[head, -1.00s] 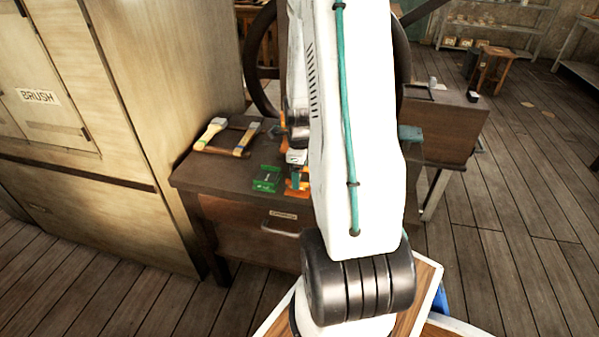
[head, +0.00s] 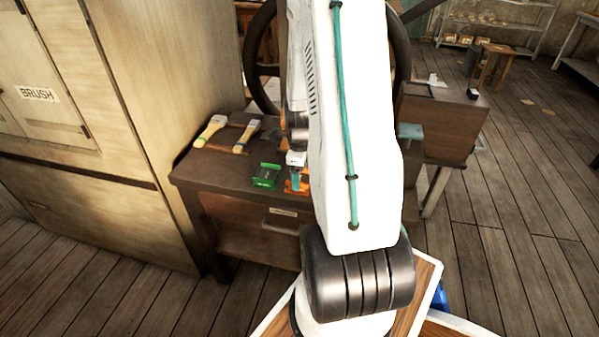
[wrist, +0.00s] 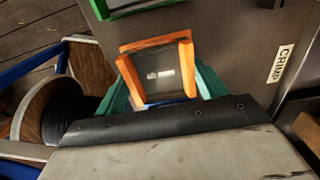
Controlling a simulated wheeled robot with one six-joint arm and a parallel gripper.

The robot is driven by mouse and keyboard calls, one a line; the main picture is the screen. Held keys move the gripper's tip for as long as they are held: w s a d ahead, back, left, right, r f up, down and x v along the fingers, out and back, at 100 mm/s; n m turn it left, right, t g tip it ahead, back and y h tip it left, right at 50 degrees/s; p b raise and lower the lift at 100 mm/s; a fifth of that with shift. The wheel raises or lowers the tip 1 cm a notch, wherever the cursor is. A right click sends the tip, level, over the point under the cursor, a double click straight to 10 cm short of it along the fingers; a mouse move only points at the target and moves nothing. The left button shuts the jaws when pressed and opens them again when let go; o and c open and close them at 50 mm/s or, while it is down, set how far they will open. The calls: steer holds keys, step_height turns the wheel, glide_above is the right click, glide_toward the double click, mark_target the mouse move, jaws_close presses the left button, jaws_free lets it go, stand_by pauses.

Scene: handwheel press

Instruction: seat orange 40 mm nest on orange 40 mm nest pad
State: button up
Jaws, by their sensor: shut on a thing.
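In the wrist view my gripper (wrist: 163,88) has a teal finger on each side of the orange 40 mm nest (wrist: 185,62) and is shut on it. The nest has two raised orange side walls and a dark middle with a small pale label. In the head view my gripper (head: 296,170) is low over the workbench top, right of the green nest, with orange showing beside its fingers. My arm hides much of this spot. I cannot tell the orange pad apart from the nest, or whether the nest touches it.
A green nest (head: 266,175) sits just left of my gripper on the workbench (head: 215,172). Two brushes (head: 211,130) lie farther back. A tall cabinet (head: 120,120) stands at left. A large dark handwheel (head: 259,60) rises behind my arm.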

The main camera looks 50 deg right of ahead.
steer(key=shift+f, duration=0.25)
steer(key=o, duration=1.4)
step_height(320, 180, up, 8)
steer(key=shift+f, duration=0.1)
